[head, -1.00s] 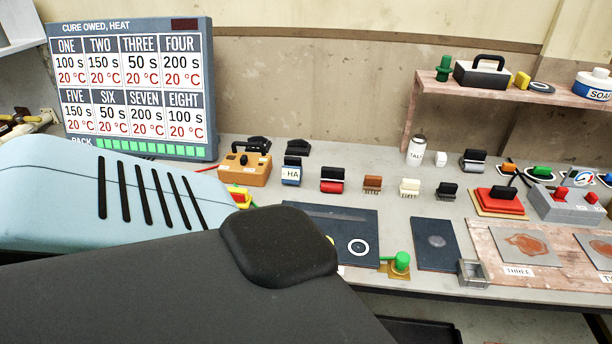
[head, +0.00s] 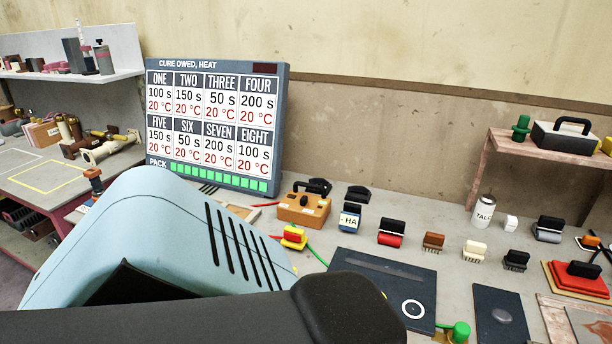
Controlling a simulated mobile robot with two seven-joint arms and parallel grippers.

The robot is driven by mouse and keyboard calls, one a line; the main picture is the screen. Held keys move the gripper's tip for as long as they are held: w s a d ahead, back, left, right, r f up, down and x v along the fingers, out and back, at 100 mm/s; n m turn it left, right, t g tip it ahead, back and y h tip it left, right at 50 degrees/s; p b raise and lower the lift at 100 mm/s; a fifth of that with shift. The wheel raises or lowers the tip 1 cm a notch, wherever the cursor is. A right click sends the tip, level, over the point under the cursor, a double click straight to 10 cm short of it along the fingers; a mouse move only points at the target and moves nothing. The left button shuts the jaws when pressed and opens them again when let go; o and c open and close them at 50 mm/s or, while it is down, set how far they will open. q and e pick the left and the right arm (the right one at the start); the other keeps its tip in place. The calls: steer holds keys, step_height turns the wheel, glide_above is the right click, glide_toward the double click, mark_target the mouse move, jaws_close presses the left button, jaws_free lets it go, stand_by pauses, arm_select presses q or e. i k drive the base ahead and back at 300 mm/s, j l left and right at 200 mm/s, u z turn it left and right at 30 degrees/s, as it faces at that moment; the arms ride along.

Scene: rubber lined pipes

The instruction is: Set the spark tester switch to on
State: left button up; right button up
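An orange box with a black handle and small dark details on its top (head: 303,207) stands on the bench, right of the display board. It looks like the spark tester, but no label is readable. Its switch is too small to tell, and so is its setting. A red lead lies by its left side. A yellow and red clamp-like piece (head: 293,237) with a green lead lies just in front of it. Neither of my grippers shows. A large pale blue and black arm part of mine fills the lower left and hides the bench there.
The display board (head: 216,125) stands behind my arm. Several small blocks and rollers line the bench to the right, with a talc can (head: 482,211). A dark plate (head: 385,290) lies in front. A shelf (head: 540,150) is at right, a side table (head: 45,180) at left.

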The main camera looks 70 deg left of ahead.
mark_target(303, 201)
steer(key=u, duration=2.15)
